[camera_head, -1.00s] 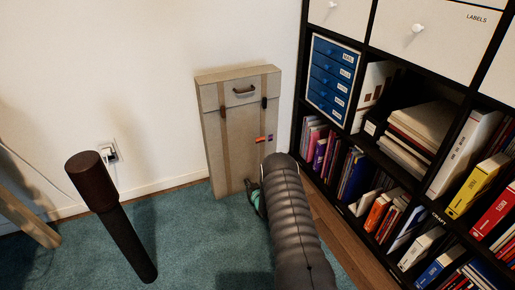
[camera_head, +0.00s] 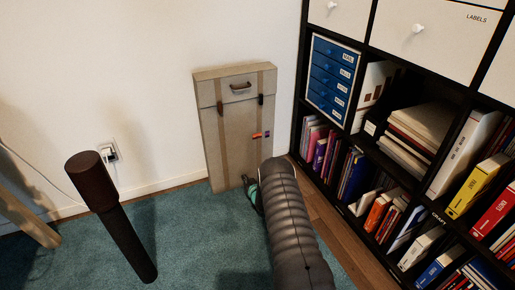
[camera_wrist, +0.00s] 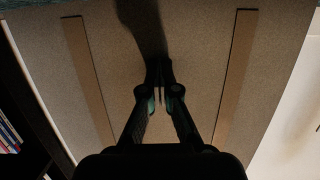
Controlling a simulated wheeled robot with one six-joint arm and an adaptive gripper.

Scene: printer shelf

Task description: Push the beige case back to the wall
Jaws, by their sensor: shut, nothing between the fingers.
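The beige case (camera_head: 228,125) stands upright on the carpet close to the white wall, with a handle, dark clasps and two long straps on its front. Its top edge is near the wall; any gap behind it is hidden. My gripper (camera_head: 251,190) is low in front of the case and mostly hidden by my grey arm. In the wrist view the case's face (camera_wrist: 200,55) fills most of the picture. My gripper (camera_wrist: 161,82) is shut and empty there, fingertips at or very near the face between the straps, meeting their shadow.
A black shelf (camera_head: 345,138) with books and binders stands close to the right of the case. A dark brown post (camera_head: 115,215) rises at front left. A socket with a plug (camera_head: 109,153) is on the wall. Teal carpet (camera_head: 190,235) lies clear between post and arm.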

